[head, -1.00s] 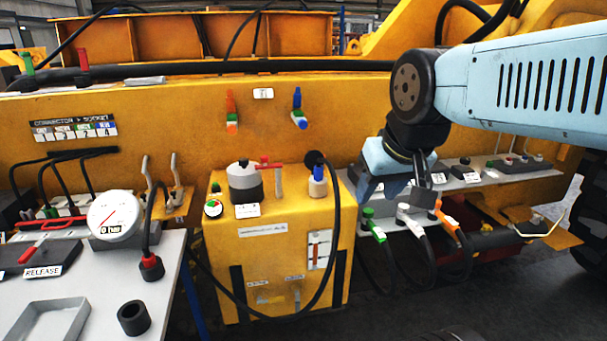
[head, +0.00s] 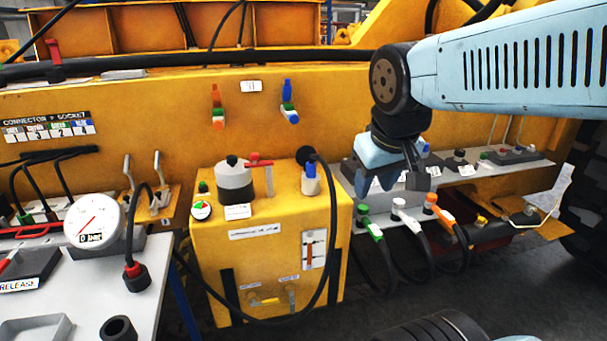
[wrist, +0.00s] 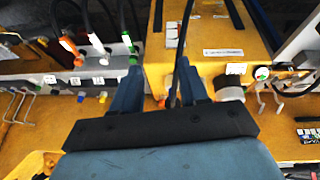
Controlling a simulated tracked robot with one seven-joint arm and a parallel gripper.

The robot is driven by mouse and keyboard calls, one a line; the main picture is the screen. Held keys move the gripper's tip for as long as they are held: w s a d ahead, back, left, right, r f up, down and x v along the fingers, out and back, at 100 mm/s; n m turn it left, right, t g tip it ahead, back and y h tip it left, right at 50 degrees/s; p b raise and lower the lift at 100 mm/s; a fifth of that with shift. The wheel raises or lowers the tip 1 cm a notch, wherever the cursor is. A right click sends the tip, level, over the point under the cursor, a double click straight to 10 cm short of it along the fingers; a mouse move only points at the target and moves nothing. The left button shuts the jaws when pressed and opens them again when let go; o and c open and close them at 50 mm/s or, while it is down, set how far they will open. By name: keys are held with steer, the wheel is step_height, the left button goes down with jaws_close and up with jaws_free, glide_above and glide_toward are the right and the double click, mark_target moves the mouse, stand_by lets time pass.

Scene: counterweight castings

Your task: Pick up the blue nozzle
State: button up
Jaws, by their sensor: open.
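A blue nozzle (head: 310,170) stands upright in a pale holder on top of the yellow cabinet (head: 250,275), at its right rear. A black hose loops down beside it. My gripper (head: 376,185) is to the right of the nozzle, apart from it, pointing down beside the cabinet. In the wrist view my gripper (wrist: 160,80) is open, with its two blue fingers spread and the hose (wrist: 178,75) showing between them. I cannot make out the nozzle clearly there; the gripper body may hide it.
Green, white and orange hose connectors (head: 400,213) hang on the shelf below my gripper. A blue-and-green connector (head: 288,103) is on the yellow wall behind. A table with a gauge (head: 94,222) is at left.

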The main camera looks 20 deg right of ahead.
steer(key=w+d+f+n+g+h, duration=0.3)
steer(key=w+d+f+n+h, duration=0.1)
steer(key=w+f+n+h, duration=0.15)
steer(key=n+t+h, duration=0.6)
steer(key=n+t, duration=0.6)
steer(key=n, duration=0.9)
glide_toward(309, 169)
steer(key=shift+y, duration=0.25)
steer(key=x, duration=0.4)
steer(key=r+x, duration=0.1)
steer(key=x, duration=0.1)
steer(key=shift+w+d+r, duration=0.1)
steer(key=shift+w, duration=0.1)
steer(key=w+d, duration=0.1)
steer(key=w+d+f, duration=0.1)
steer(key=w+d, duration=0.1)
steer(key=shift+w+d, duration=0.35)
jaws_close()
steer(key=shift+r, duration=0.1)
